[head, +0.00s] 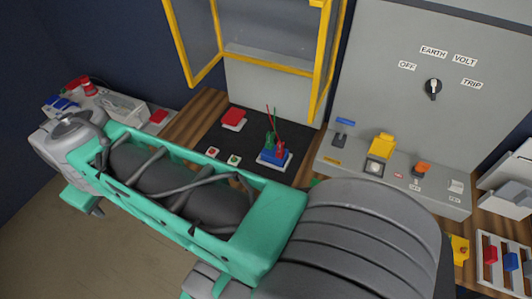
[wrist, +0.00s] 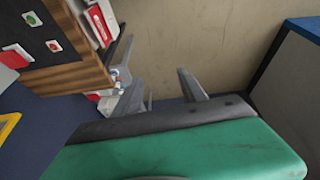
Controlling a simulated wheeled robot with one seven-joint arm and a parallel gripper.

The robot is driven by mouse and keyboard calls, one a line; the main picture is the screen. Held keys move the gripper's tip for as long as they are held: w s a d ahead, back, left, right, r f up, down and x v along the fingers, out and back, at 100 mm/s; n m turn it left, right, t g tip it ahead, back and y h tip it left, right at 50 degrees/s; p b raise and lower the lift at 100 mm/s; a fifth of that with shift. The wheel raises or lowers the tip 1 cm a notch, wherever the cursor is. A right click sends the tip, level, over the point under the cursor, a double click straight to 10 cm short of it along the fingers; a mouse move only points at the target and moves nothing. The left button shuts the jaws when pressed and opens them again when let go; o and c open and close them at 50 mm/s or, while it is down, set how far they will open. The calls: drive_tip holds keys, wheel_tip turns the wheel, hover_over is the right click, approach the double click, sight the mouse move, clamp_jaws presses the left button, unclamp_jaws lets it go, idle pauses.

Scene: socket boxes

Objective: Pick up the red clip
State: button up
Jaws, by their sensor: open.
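A small red clip (head: 281,146) with a thin red lead appears beside a green clip (head: 269,141), both at a blue block (head: 272,157) on the black mat. The red clip is small, and how it is attached cannot be told. It is not recognisable in the wrist view. My gripper (wrist: 166,92) is open in the wrist view, with its two grey fingers apart and nothing between them. It is off the edge of the wooden bench, away from the clips, over beige floor. In the head view my green arm crosses in front of the bench and the fingers cannot be made out.
The mat (head: 210,138) also holds a red block (head: 233,118) and two small buttons. A grey panel (head: 390,65) with a dial stands right, a yellow-framed guard (head: 320,75) behind. The wooden bench (wrist: 70,76) edge lies left of my fingers.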

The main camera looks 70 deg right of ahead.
drive_tip(key=d+f+g+h+b, duration=0.1)
drive_tip(key=d+f+g+b, duration=0.2)
drive_tip(key=d, duration=1.2)
drive_tip(key=m+g+y+b, duration=0.1)
drive_tip(key=y+b, duration=0.1)
drive_tip(key=b, duration=0.3)
hover_over(280, 149)
drive_tip(key=d, duration=0.1)
drive_tip(key=f, duration=1)
drive_tip(key=shift+w+f, duration=0.2)
drive_tip(key=shift+f, duration=0.15)
wheel_tip(280, 149, down, 7)
drive_tip(key=shift+s+f+p, duration=0.1)
drive_tip(key=shift+s+p, duration=0.05)
drive_tip(key=shift+p, duration=0.5)
drive_tip(key=shift+f, duration=0.2)
clamp_jaws()
